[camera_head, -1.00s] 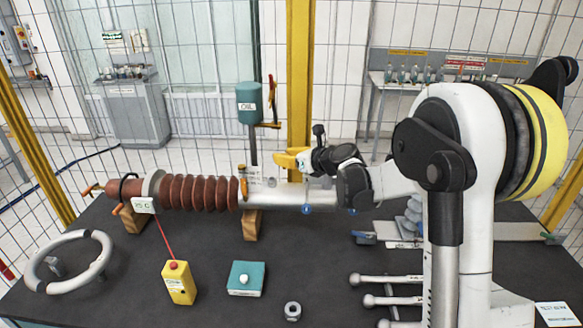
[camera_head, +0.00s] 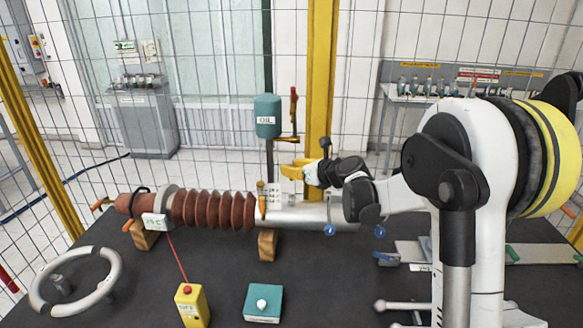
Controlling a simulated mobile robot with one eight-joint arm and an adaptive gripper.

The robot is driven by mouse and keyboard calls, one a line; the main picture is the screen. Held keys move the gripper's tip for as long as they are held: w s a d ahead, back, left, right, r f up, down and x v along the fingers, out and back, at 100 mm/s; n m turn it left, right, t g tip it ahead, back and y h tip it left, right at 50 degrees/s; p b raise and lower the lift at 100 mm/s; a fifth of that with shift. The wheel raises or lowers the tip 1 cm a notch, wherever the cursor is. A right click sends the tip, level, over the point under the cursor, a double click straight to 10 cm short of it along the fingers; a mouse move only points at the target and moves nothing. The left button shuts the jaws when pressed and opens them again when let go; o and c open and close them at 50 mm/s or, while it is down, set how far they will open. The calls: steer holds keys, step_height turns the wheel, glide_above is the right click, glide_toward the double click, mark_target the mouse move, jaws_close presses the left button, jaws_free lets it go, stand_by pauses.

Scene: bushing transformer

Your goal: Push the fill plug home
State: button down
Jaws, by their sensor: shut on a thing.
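The bushing lies across the dark bench, with brown ribbed sheds (camera_head: 213,209) on the left and a pale metal tube (camera_head: 285,216) on the right. An amber upright fitting (camera_head: 261,200) stands at their joint, with a small white label beside it. My gripper (camera_head: 290,171), with yellow fingers, is above the tube, right of the amber fitting. It is shut. What it grips is too small and hidden to make out clearly; I take it to be the fill plug. The fill opening is not distinguishable. I cannot tell whether the plug touches the tube.
A teal OIL can (camera_head: 267,117) and a red-handled valve (camera_head: 293,118) stand behind the tube, near a yellow post (camera_head: 320,80). A ring wheel (camera_head: 78,281), yellow box (camera_head: 191,304) and teal block (camera_head: 262,303) are in front. Wooden blocks (camera_head: 267,244) support the bushing.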

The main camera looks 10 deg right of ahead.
steer(key=shift+f+b, duration=1.7)
steer(key=shift+f, duration=0.75)
steer(key=shift+f+b, duration=1.8)
steer(key=shift+f, duration=0.1)
steer(key=c, duration=1.1)
jaws_free()
steer(key=shift+r, duration=0.1)
steer(key=v, duration=1.2)
